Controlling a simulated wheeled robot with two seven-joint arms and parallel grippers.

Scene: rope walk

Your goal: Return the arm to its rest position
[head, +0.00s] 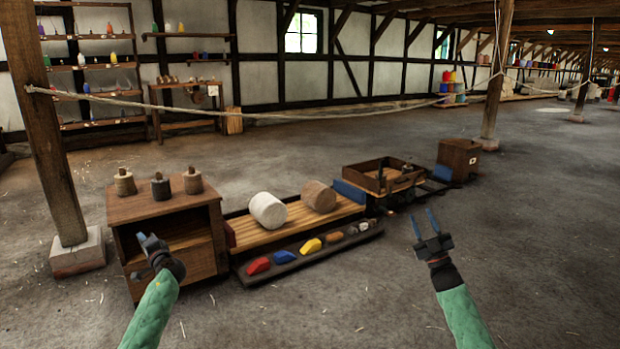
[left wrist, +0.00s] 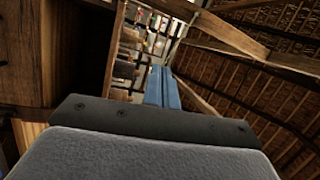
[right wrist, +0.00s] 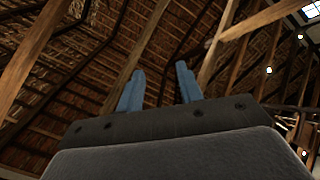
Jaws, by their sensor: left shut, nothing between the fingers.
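My left gripper (head: 142,237) is in front of the open side of the wooden cabinet. In the left wrist view its two blue fingers (left wrist: 162,87) are together with nothing between them. My right gripper (head: 426,221) is raised over bare floor at the right. In the right wrist view its blue fingers (right wrist: 160,88) stand apart, with nothing between them. Both forearms are green and come in from the bottom of the head view.
The wooden cabinet (head: 165,208) carries several small weights. Beside it a slatted bench (head: 300,222) holds a white roll (head: 268,210) and a brown roll (head: 319,196). A dark tray (head: 315,255) holds coloured pieces. A wooden post (head: 45,130) stands left. The right floor is clear.

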